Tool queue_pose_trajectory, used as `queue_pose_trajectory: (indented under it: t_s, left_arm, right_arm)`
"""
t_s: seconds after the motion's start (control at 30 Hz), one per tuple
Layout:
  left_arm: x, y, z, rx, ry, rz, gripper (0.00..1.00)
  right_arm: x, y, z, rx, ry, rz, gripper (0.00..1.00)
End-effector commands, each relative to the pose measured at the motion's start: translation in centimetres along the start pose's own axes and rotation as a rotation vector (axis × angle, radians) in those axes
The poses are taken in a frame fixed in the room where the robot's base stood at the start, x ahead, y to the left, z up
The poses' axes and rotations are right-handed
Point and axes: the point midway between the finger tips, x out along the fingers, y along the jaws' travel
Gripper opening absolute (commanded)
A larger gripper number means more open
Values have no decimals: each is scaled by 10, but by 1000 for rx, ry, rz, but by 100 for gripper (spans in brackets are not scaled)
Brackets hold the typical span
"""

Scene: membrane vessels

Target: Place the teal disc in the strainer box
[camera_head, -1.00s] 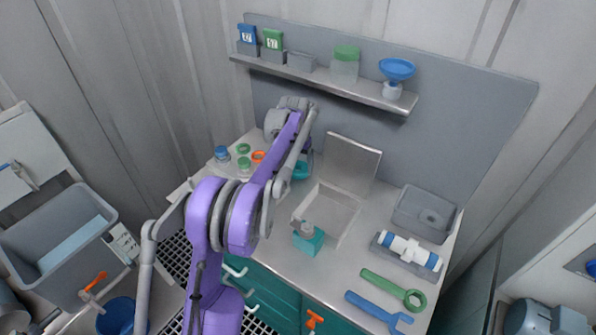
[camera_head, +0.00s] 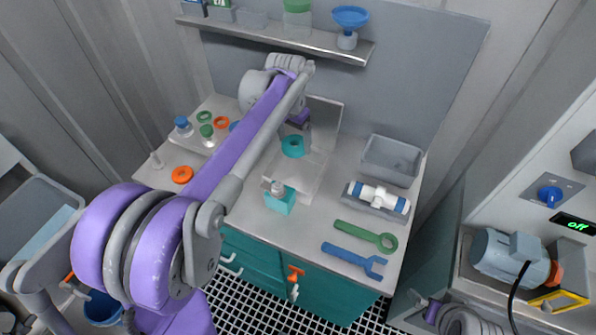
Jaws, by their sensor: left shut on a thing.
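The teal disc (camera_head: 293,146), ring-like with a dark centre, hangs from my left gripper (camera_head: 304,132). The gripper is shut on it, with the fingertips partly hidden. The disc appears above the back part of a shallow pale open-topped box (camera_head: 307,175) with a raised lid (camera_head: 325,117). A deeper grey open box (camera_head: 388,160) stands at the back right of the counter. I cannot tell for sure which of the two is the strainer box. My left arm crosses the picture from the lower left. My right gripper is not seen.
A white and blue cylinder (camera_head: 379,197), a green wrench (camera_head: 366,235) and a blue wrench (camera_head: 354,258) lie to the right. A shelf (camera_head: 285,42) runs above.

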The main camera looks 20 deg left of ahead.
Motion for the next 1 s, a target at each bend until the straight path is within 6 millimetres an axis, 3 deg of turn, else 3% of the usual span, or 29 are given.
queue_pose_trajectory:
  t_s: [0.13, 0.3, 0.7, 1.0]
  left_arm:
    - [12, 12, 10, 29, 0, 3, 29]
    - [44, 12, 14, 30, 0, 3, 29]
    - [92, 12, 19, 29, 0, 3, 29]
    - [100, 12, 20, 29, 0, 3, 29]
  right_arm:
    - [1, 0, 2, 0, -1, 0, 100]
    - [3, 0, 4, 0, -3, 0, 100]
    - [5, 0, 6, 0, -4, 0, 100]
    - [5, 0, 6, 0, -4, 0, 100]
